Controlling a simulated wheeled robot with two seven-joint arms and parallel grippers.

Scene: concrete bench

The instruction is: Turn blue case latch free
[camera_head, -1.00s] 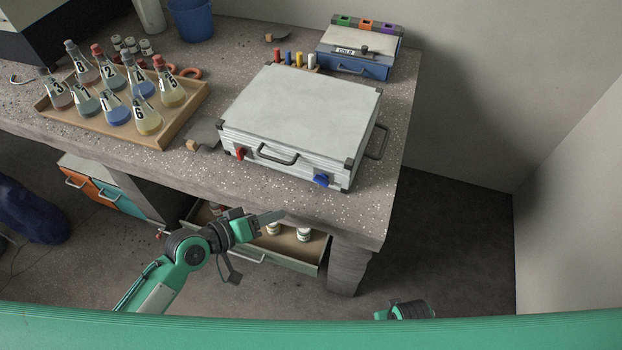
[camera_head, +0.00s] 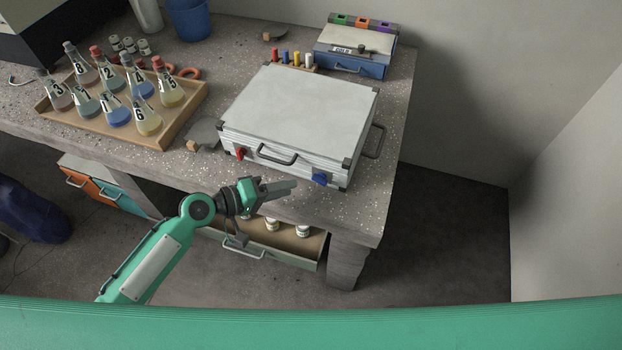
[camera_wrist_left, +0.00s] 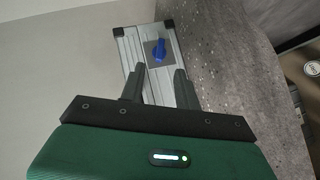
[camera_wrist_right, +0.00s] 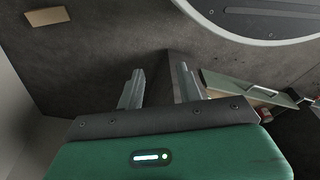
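The silver case (camera_head: 300,103) lies shut on the bench. Its blue latch (camera_head: 320,178) is at the right end of the front face, and its red latch (camera_head: 239,153) is at the left end. My left gripper (camera_head: 292,187) is in front of the case, to the left of the blue latch and apart from it. In the left wrist view the blue latch (camera_wrist_left: 159,50) lies ahead, beyond and between the two open fingers (camera_wrist_left: 160,88), with nothing held. My right gripper (camera_wrist_right: 158,90) is open and empty; it is out of the head view.
A wooden tray (camera_head: 188,128) of numbered flasks stands left of the case. A blue box (camera_head: 352,65) stands behind it. An open drawer (camera_head: 285,256) with white jars is below the bench edge, under my left gripper.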

